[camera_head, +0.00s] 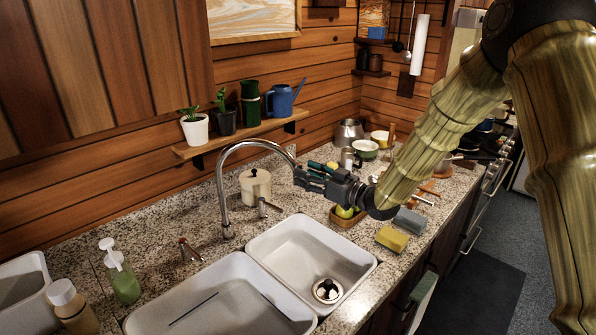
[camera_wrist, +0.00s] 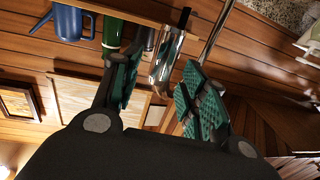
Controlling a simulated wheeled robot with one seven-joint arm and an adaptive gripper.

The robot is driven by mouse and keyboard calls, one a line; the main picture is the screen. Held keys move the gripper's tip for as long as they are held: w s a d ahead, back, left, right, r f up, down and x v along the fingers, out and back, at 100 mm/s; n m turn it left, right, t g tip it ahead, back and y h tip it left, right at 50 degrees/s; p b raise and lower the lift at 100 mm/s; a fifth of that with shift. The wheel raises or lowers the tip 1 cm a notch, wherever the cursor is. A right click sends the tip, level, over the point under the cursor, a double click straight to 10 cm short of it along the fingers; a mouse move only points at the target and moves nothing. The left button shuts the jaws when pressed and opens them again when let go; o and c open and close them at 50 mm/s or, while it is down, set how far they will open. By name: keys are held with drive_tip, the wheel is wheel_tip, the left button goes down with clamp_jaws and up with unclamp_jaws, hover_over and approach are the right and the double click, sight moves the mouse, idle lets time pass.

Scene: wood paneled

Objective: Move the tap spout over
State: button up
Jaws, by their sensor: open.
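The tap spout (camera_head: 222,180) is a tall chrome gooseneck that rises behind the sink and arches to the right. Its free end meets my gripper (camera_head: 308,177) above the back of the right basin. My gripper is open. In the wrist view, the spout's chrome end (camera_wrist: 167,62) appears between the two green-padded fingers of my gripper (camera_wrist: 160,82), with a visible gap on the right. I cannot tell whether either finger touches it. The sink (camera_head: 262,268) has two white basins; the spout's end is over the right one's far edge.
A white lidded pot (camera_head: 256,187) stands behind the spout. A shelf (camera_head: 232,138) with plants, a green container and a blue watering can (camera_head: 284,100) is on the wall behind. Sponges (camera_head: 392,238) and a wooden tray (camera_head: 348,220) lie to the right.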

drive_tip(key=x, duration=0.3)
drive_tip(key=shift+s+a+r, duration=0.1)
drive_tip(key=shift+a+r, duration=0.05)
drive_tip(key=shift+w+a, duration=0.3)
drive_tip(key=shift+w, duration=0.1)
drive_tip(key=shift+s, duration=0.1)
drive_tip(key=shift+r, duration=0.1)
clamp_jaws()
